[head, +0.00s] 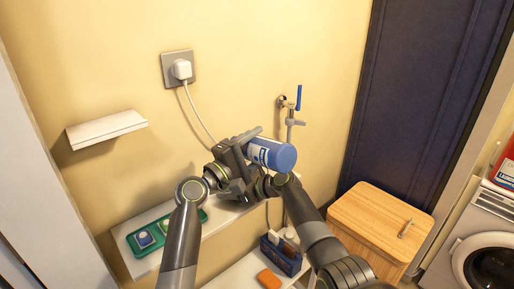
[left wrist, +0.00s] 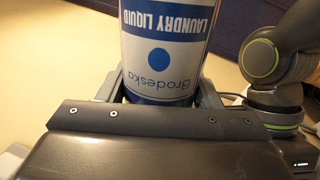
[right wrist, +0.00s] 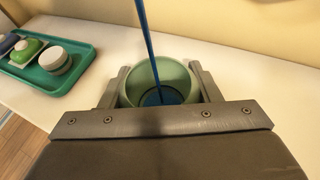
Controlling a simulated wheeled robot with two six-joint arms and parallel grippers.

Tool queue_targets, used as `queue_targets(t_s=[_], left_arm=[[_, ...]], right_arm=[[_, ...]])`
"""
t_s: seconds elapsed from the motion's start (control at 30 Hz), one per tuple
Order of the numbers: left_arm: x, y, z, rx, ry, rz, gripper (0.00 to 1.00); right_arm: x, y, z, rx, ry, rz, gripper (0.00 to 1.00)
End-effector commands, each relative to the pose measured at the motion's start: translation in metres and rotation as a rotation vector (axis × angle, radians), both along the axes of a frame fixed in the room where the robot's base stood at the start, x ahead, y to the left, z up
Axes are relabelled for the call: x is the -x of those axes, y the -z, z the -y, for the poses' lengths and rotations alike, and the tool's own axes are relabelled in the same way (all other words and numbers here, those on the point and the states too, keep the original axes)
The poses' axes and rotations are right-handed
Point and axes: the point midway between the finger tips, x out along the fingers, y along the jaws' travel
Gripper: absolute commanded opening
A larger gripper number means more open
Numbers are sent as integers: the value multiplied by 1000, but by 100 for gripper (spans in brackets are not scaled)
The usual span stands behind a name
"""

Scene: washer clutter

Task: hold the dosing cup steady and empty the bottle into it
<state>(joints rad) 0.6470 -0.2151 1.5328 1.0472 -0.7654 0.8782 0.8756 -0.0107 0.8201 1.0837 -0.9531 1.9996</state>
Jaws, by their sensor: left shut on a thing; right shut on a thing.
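The laundry liquid bottle (head: 272,154) is white and blue and lies tipped well over in the head view, its blue end to the right. Its label is upside down in the left wrist view (left wrist: 165,45). My left gripper (left wrist: 160,92) is shut around it. The dosing cup (right wrist: 168,72) is pale green and sits upright between the fingers of my right gripper (right wrist: 158,88), which is shut on it. A thin blue stream (right wrist: 147,40) falls into the cup, and blue liquid (right wrist: 160,97) shows inside. The cup is hidden in the head view.
A blue box (head: 280,256) and an orange item (head: 268,278) are below. A tap (head: 291,103) and plug (head: 182,69) are on the wall. A wooden hamper (head: 380,218) stands right.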

Motion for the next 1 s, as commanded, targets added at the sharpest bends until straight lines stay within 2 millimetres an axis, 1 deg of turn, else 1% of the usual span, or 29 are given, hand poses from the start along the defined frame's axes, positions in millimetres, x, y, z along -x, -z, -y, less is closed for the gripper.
queue_targets(t_s=[1.0], left_arm=[[-1, -4, -1, 23, 0, -30, 35]], right_arm=[[0, 0, 0, 0, 0, 0, 35]])
